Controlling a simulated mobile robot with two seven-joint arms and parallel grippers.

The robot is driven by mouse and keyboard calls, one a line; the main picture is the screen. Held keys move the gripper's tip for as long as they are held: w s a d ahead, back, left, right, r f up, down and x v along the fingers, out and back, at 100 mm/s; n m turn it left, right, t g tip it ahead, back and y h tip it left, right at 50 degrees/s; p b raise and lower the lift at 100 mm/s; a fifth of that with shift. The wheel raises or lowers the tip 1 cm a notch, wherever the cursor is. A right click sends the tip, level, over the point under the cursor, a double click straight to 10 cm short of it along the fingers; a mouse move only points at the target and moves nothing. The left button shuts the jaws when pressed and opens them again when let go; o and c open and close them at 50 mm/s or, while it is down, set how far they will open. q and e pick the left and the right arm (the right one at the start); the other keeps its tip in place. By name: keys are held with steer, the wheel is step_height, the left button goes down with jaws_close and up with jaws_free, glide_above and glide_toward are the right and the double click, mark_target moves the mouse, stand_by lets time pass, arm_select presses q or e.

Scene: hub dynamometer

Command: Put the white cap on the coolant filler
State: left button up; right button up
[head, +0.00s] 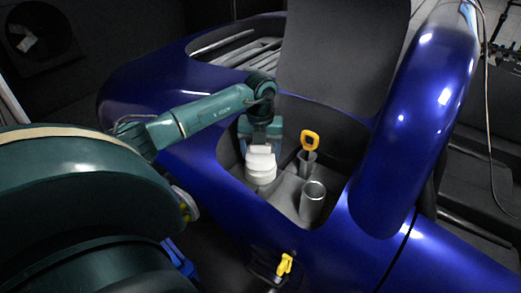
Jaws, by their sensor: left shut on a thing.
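My left gripper (259,149) reaches down into the open bay of the blue car body. It is shut on the white cap (260,169), which shows as stacked, rounded white rings below the fingers. I cannot tell whether all of this white is the cap, or whether its underside touches anything. An open-topped grey cylinder (312,203) stands upright to the right of the cap and nearer, apart from it. It looks like the coolant filler, but I cannot be sure. My right gripper is not in view.
A yellow lever (284,264) sits on the near side of the blue body (225,215). The bay's walls rise close around the gripper.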

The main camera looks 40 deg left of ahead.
arm_select(q)
steer(key=shift+f+b, duration=0.3)
steer(key=shift+f, duration=0.25)
steer(key=o, duration=0.7)
